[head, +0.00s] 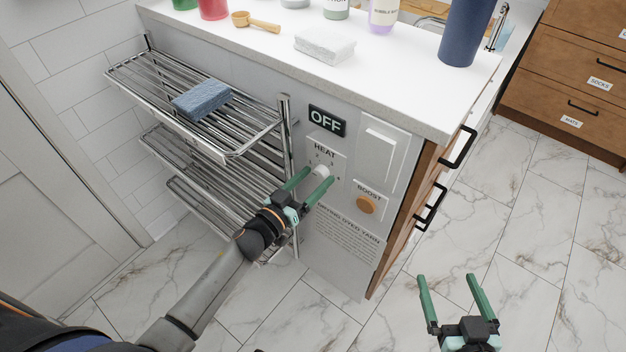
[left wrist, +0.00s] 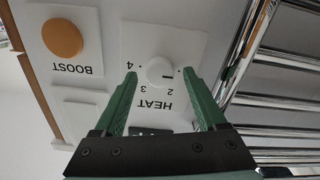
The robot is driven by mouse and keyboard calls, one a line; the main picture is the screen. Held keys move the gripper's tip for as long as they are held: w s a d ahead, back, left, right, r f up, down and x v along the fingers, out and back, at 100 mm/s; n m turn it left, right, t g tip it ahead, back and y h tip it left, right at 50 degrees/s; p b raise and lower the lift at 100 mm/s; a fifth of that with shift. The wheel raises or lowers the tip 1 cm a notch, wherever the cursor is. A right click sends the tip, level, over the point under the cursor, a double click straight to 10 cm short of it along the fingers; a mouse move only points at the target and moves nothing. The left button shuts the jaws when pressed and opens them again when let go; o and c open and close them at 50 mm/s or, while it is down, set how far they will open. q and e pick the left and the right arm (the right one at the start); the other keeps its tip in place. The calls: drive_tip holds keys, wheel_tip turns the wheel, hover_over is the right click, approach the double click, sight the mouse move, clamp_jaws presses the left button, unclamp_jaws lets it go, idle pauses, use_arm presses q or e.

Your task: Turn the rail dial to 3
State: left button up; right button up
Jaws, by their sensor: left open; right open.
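The white round rail dial (head: 320,171) sits on the panel under the word HEAT. It also shows, upside down, in the left wrist view (left wrist: 160,70), with the numbers 2, 3 and 4 readable around it. A short dark mark shows on the dial's edge, toward the side of the 2; its exact setting I cannot tell. My left gripper (head: 317,177) is open at the panel, its green fingers on either side of the dial with gaps visible in the left wrist view (left wrist: 160,74). My right gripper (head: 447,278) is open and empty above the floor.
An orange BOOST button (head: 366,204), a white rocker switch (head: 378,148) and an OFF display (head: 326,121) are close to the dial. The counter (head: 400,95) overhangs the panel.

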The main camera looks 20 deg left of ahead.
use_arm(q)
clamp_jaws()
idle(0.6)
